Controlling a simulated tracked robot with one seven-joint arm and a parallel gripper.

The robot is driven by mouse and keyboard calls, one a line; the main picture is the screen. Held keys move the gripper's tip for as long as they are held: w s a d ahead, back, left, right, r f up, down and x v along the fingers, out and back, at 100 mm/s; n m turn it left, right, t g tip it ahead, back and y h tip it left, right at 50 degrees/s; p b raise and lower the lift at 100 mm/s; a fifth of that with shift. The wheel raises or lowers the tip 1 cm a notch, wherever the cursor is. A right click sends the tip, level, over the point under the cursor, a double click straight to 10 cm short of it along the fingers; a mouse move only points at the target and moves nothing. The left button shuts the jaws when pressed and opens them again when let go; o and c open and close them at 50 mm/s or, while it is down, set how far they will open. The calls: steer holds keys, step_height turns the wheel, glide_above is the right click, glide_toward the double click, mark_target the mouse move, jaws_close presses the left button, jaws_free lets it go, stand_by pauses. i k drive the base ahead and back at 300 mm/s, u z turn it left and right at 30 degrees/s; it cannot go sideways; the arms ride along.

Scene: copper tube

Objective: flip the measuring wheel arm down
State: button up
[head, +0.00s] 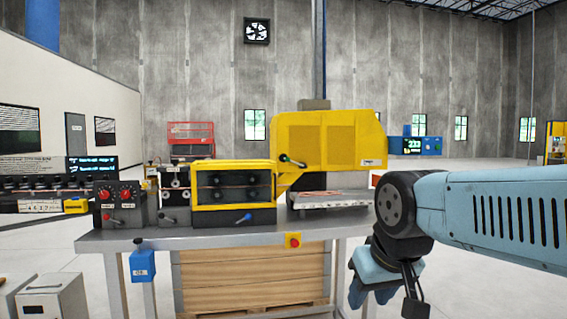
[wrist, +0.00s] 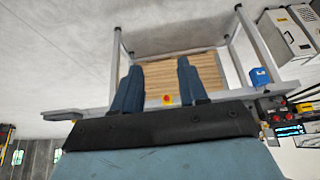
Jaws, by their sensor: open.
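The yellow machine (head: 328,140) stands on a grey metal bench (head: 130,238) in the head view. A small unit with round wheels (head: 173,181) sits left of the yellow windowed box (head: 233,181). I cannot tell which part is the measuring wheel arm. My gripper (head: 378,288) hangs at the lower right, in front of the bench's right end and apart from it. In the wrist view my gripper (wrist: 159,66) is open, with nothing between its two blue fingers.
A yellow box with a red button (head: 293,241) is on the bench's front edge, and a blue box (head: 142,265) hangs below it. A control box with red knobs (head: 119,203) stands at the left end. A wooden stack (head: 250,280) lies under the bench.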

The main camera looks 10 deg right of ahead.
mark_target(282, 158)
steer(key=z, duration=0.5)
steer(key=i, duration=1.25)
steer(key=u, duration=0.5)
